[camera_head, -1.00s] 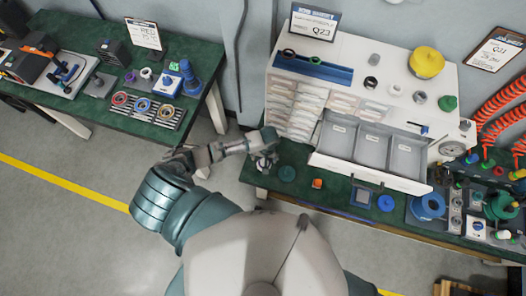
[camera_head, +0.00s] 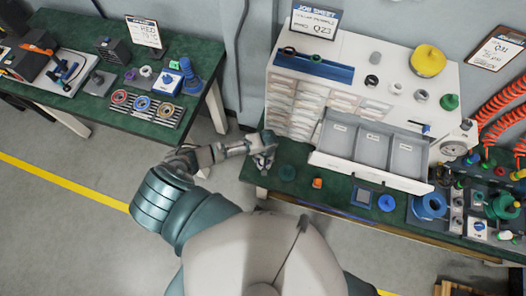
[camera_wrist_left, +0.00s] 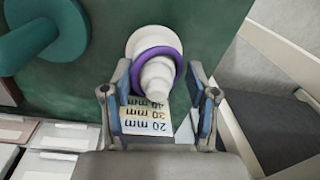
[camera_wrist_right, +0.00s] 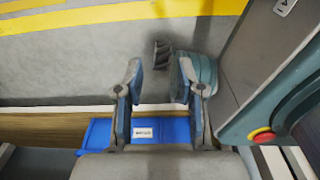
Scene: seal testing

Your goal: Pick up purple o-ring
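The purple o-ring (camera_wrist_left: 157,50) sits around a white stepped cone (camera_wrist_left: 157,82) in the left wrist view. The cone stands by a label marked 20, 30 and 40 mm on the green bench. My left gripper (camera_wrist_left: 158,78) is open, with its fingers on either side of the cone and the ring just beyond the fingertips. In the head view my left gripper (camera_head: 263,160) is at the left end of the right bench and hides the cone and ring. My right gripper (camera_wrist_right: 158,76) is open and empty, seen only in its wrist view.
A teal round part (camera_wrist_left: 45,40) stands near the cone. White drawers (camera_wrist_left: 50,160) and an open grey compartment tray (camera_head: 370,150) are to its right in the head view. A blue tray (camera_wrist_right: 160,132) shows in the right wrist view. Floor lies left of the bench.

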